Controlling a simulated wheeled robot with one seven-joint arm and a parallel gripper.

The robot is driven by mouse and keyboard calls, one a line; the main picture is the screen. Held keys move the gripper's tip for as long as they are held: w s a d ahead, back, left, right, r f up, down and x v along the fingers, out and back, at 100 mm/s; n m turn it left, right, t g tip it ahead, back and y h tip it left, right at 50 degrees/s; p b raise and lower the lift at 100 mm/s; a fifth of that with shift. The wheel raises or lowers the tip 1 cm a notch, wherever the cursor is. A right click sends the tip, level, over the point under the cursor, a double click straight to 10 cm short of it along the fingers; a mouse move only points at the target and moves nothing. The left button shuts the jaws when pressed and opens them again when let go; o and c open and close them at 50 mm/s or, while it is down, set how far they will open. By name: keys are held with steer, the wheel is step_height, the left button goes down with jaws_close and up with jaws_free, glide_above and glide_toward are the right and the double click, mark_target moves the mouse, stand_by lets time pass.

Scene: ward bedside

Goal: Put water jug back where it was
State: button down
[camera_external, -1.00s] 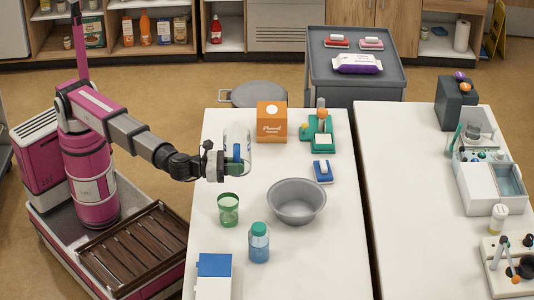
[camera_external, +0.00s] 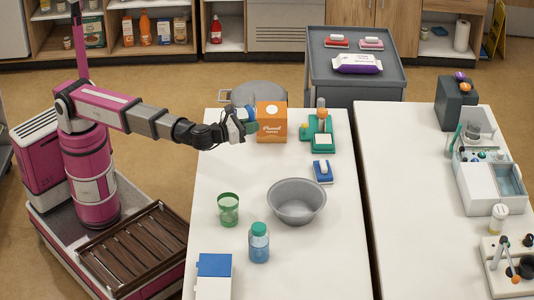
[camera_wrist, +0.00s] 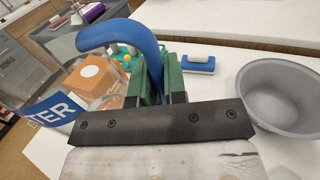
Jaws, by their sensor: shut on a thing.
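The water jug is clear, with a blue handle (camera_wrist: 122,34) and a blue-and-white label (camera_wrist: 52,110) reading "TER" in the wrist view. My gripper (camera_external: 251,128) has green fingers (camera_wrist: 160,82) closed around the blue handle. In the external view the gripper is at the back left of the near white table, close to the left side of an orange carton (camera_external: 271,122). There only a little blue of the jug (camera_external: 246,112) shows; its clear body is hard to make out. I cannot tell whether its base touches anything.
The near table (camera_external: 225,170) also holds a green-and-white device (camera_external: 318,130), blue-and-white block (camera_external: 323,171), grey bowl (camera_external: 296,201), green cup (camera_external: 228,209), blue bottle (camera_external: 259,243) and blue-topped box (camera_external: 214,276). A round grey stool (camera_external: 258,94) stands behind the table's back edge.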

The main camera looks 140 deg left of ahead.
steer(key=shift+f, duration=7.05)
steer(key=shift+f, duration=0.1)
steer(key=c, duration=1.2)
jaws_free()
steer(key=shift+o, duration=0.2)
steer(key=v, duration=1.2)
